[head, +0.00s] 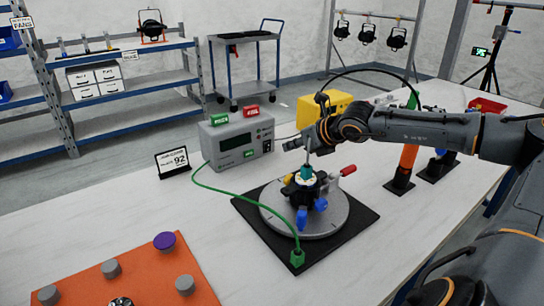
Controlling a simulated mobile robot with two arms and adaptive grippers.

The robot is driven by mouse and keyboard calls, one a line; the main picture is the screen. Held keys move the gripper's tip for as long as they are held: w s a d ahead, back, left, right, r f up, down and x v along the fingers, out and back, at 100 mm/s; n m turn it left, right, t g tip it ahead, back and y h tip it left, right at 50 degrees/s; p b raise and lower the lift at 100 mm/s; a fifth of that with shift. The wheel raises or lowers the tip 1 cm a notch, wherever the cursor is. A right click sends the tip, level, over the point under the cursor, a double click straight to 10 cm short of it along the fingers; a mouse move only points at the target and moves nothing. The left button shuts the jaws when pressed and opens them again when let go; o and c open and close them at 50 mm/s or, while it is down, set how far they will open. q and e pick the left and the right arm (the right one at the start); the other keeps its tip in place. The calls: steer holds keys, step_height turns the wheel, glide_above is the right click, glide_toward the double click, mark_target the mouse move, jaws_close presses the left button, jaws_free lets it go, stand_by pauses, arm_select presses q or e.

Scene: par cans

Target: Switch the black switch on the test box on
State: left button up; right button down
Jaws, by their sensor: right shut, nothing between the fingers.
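The grey test box (212,155) stands on the white table left of centre, with a dark display on its front. A small dark part at the right of its front (267,146) looks like the black switch; its position is too small to read. My right gripper (287,146) comes in from the right, shut and empty. Its tips are just right of the box front, seemingly a little apart from the switch; depth is hard to judge. My left gripper is not in view.
A round fixture on a black mat (366,216) stands below my right gripper. A green cable (245,199) runs from the box to it. A yellow case (340,103) is behind, a sign (173,161) left, and an orange board (140,275) in front.

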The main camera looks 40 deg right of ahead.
arm_select(q)
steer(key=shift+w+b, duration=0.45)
steer(key=shift+b, duration=0.05)
arm_select(e)
steer(key=d, duration=0.1)
steer(key=d+h, duration=0.1)
steer(key=d, duration=0.1)
steer(key=shift+s+f, duration=0.25)
steer(key=shift+w+f, duration=0.4)
steer(key=shift+w, duration=0.15)
steer(key=p, duration=0.2)
glide_toward(269, 146)
steer(key=f, duration=0.2)
steer(key=w+f, duration=0.1)
steer(key=f, duration=0.1)
steer(key=shift+w+a, duration=0.1)
steer(key=shift+a, duration=0.15)
steer(key=shift+w+d+r+p, duration=0.1)
steer(key=shift+w+r+p, duration=0.05)
steer(key=shift+w, duration=0.35)
steer(key=shift+w+d+r+p, duration=0.1)
steer(key=shift+w+p, duration=0.05)
steer(key=shift+w, duration=0.4)
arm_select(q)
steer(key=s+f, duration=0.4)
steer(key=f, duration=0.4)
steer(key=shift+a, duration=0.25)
arm_select(e)
steer(key=shift+w+d, duration=0.1)
steer(key=shift+w, duration=0.65)
